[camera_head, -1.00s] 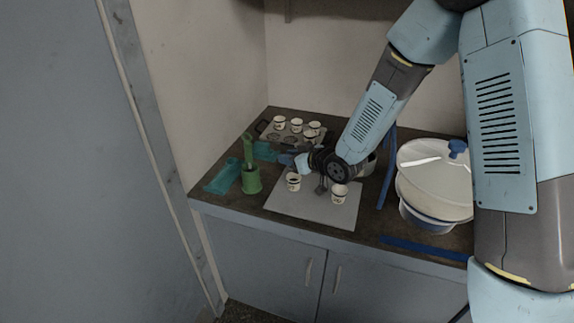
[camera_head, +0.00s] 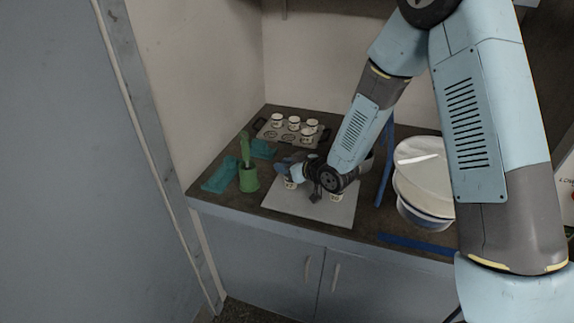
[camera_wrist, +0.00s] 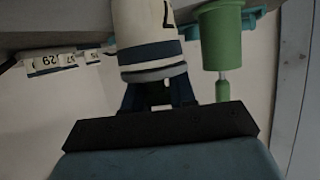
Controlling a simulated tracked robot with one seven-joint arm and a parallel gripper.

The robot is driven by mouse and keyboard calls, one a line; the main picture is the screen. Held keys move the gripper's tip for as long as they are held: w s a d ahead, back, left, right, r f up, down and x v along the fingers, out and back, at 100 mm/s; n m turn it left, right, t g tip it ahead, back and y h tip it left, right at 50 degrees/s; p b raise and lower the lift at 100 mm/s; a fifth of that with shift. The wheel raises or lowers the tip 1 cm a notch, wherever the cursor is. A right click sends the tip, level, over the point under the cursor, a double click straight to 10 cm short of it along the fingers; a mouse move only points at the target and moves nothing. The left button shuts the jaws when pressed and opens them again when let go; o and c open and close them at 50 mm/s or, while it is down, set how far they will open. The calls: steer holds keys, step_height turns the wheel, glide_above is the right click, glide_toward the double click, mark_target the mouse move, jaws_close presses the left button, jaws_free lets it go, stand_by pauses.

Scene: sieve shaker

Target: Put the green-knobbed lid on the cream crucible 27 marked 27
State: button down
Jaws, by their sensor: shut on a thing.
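A cream crucible (camera_head: 290,184) stands upright on the grey board, mostly hidden behind my gripper (camera_head: 293,173). In the wrist view, which is upside down, the cream crucible (camera_wrist: 147,28) shows a dark blue band and part of a dark mark that looks like a 7; the whole number is cut off. My gripper (camera_wrist: 157,94) is shut on the lid (camera_wrist: 153,74), whose grey disc sits at the crucible's rim, roughly in line with it. I cannot tell whether the disc touches the rim. The knob is dark between the fingers, so its colour is unclear.
Another cream crucible (camera_head: 336,197) stands on the grey board (camera_head: 283,207), close to my wrist. A rack (camera_head: 268,131) with several crucibles is behind. A green pot (camera_head: 249,181) and teal pieces (camera_head: 221,177) lie left; a large white-lidded vessel (camera_head: 424,160) stands right.

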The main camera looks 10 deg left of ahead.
steer(key=c, duration=0.9)
jaws_free()
steer(key=shift+r, duration=0.2)
steer(key=shift+d+r, duration=0.25)
steer(key=v, duration=1.1)
steer(key=shift+s+d, duration=0.15)
steer(key=shift+s, duration=0.1)
